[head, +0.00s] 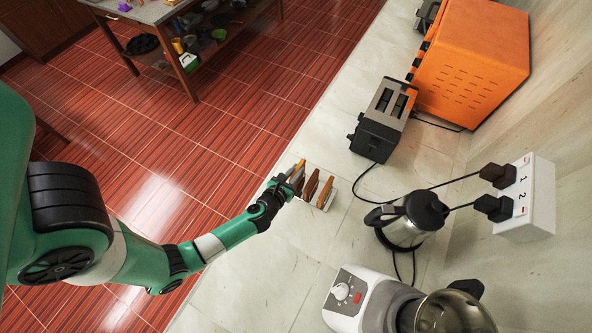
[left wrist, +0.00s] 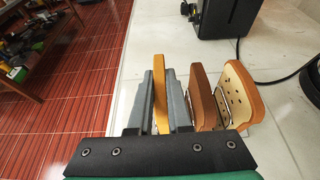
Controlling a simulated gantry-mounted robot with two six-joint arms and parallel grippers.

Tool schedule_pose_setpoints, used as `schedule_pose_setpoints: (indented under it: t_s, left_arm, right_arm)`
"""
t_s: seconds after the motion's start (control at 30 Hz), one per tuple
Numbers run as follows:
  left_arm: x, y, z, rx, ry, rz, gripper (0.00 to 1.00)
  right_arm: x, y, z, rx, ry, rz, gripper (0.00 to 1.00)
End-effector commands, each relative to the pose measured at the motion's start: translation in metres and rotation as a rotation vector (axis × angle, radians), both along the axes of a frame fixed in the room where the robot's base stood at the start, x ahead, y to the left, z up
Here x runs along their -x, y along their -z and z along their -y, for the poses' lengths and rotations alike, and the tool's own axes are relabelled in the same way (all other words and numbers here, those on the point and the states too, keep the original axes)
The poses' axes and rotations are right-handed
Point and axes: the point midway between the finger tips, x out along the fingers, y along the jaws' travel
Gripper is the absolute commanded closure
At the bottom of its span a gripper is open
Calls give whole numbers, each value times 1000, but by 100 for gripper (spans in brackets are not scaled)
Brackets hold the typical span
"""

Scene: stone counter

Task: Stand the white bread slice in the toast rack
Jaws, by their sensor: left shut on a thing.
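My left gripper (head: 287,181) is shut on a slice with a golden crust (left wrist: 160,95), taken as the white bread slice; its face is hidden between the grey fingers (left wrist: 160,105). In the head view this slice (head: 299,166) is upright at the left end of the toast rack (head: 331,200). The rack is small and pale, with thin wire dividers. A brown slice (left wrist: 203,95) and a seeded slice with a cream face (left wrist: 236,92) stand in it, just right of my gripper. I cannot tell whether the held slice touches the rack's base.
A dark toaster (head: 384,118) and an orange oven (head: 472,60) stand behind the rack. A kettle (head: 405,222) and a white appliance (head: 352,297) stand to the right and front. A black cable (head: 358,190) curves beside the rack. The counter's edge is close on the left.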

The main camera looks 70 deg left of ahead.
Motion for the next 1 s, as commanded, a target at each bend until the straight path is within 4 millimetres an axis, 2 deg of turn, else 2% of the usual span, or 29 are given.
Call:
schedule_pose_setpoints:
  t_s: [0.83,0.87,1.0]
  left_arm:
    - [0,22,0,1,0,1,100]
    - [0,21,0,1,0,1,78]
    - [0,20,0,1,0,1,53]
  right_arm:
    - [0,19,0,0,0,0,100]
    - [0,18,0,0,0,0,100]
    - [0,18,0,0,0,0,100]
